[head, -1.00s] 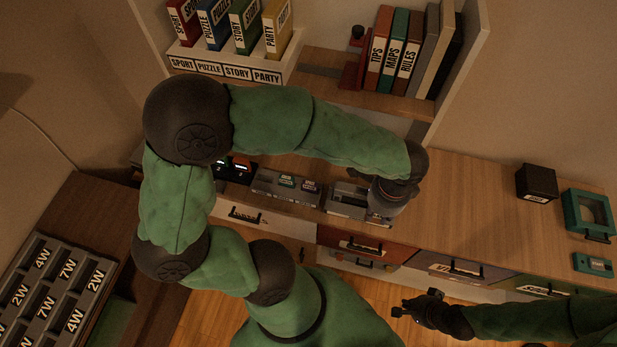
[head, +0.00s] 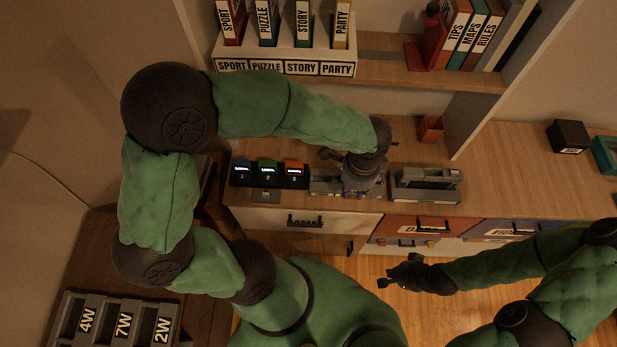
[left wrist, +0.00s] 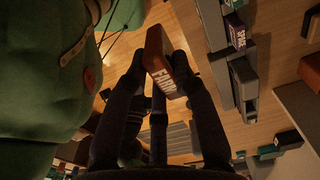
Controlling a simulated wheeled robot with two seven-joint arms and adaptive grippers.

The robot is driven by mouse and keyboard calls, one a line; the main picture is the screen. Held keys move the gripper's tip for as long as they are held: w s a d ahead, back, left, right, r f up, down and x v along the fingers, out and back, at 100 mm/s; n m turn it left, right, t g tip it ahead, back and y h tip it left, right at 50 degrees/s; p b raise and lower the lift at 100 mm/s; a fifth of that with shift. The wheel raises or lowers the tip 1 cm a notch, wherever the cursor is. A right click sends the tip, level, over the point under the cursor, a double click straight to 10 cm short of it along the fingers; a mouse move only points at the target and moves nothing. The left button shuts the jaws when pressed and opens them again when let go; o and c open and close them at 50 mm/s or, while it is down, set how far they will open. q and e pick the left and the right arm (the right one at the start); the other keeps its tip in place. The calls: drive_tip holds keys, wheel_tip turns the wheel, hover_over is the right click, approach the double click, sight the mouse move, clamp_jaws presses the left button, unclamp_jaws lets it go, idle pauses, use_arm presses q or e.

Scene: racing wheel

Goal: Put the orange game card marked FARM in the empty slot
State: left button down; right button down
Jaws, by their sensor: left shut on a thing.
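The orange game card (left wrist: 160,62), its spine reading FARM, is pinched between the two dark fingers of my left gripper (left wrist: 155,75) in the left wrist view. In the head view my left gripper (head: 362,176) is over the grey card holder (head: 322,182) on the counter. The card is hidden there by the hand. In the left wrist view the grey holder (left wrist: 222,55) with dark cards (left wrist: 236,30) is to the right of the orange card, apart from it. I cannot make out the empty slot. My right gripper (head: 396,274) is open and empty, low in front of the drawers.
A grey console (head: 425,185) stands right of my left gripper. Above is a shelf with a white box (head: 284,66) of labelled cases. The counter at right (head: 510,170) is mostly clear.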

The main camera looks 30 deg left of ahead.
use_arm(q)
drive_tip(key=w+a+f+b, duration=0.1)
drive_tip(key=a+f, duration=0.2)
drive_tip(key=a, duration=0.1)
drive_tip(key=w+a+f+b, duration=0.1)
drive_tip(key=w+a+f, duration=0.1)
drive_tip(key=a+f, duration=0.1)
drive_tip(key=w+a+f+b, duration=0.1)
drive_tip(key=w+a+f, duration=0.1)
drive_tip(key=a, duration=0.3)
drive_tip(key=shift+w+f, duration=0.1)
drive_tip(key=shift+f, duration=0.75)
drive_tip(key=shift+a+f+b, duration=0.1)
drive_tip(key=shift+f+b, duration=0.55)
drive_tip(key=shift+f, duration=0.9)
drive_tip(key=shift+f, duration=0.1)
drive_tip(key=c, duration=1)
unclamp_jaws()
